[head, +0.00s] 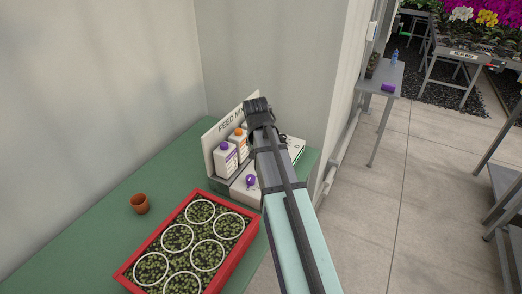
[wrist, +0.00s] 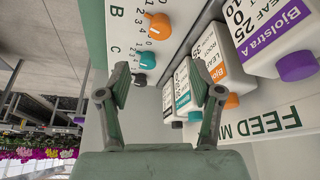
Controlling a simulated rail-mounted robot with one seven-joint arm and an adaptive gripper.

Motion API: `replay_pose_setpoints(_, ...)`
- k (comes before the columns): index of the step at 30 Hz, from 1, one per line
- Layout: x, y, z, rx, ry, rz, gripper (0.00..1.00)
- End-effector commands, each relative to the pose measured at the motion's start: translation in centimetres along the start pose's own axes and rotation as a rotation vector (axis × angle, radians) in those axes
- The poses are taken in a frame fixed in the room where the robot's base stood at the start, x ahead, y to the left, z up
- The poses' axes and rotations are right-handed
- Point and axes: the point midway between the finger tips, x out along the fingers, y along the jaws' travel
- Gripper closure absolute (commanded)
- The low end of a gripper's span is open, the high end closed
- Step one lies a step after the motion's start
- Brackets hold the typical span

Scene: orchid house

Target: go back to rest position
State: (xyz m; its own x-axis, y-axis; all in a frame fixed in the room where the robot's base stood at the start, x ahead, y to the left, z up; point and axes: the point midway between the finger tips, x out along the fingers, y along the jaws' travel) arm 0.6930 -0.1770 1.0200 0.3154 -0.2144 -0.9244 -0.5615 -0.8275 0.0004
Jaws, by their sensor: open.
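My gripper (head: 257,106) is raised over the feed station at the end of my outstretched arm. In the wrist view my gripper (wrist: 161,82) has its two fingers wide apart with nothing held between them. The feed station's sign (head: 230,122) stands behind white bottles with purple (head: 225,146) and orange (head: 239,132) caps. A purple knob (head: 251,181) shows on the front of the station. My arm hides part of the station. The wrist view shows orange (wrist: 158,26), teal (wrist: 147,60) and black (wrist: 140,79) knobs on the panel.
A red tray (head: 126,277) of seedlings with several white rings lies on the green bench (head: 83,233). A small terracotta pot (head: 140,204) stands left of it. Walls rise behind and right of the bench. A grey side table (head: 385,72) stands beyond; the tiled floor (head: 400,190) is open.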

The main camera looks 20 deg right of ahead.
Motion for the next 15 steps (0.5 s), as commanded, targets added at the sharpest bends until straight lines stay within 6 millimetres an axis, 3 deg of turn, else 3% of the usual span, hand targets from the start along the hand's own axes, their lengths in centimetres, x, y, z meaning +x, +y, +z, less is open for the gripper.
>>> replay_pose_setpoints(15, 0.74, -0.02, -0.04, 0.000, 0.000, 0.000, 0.35)
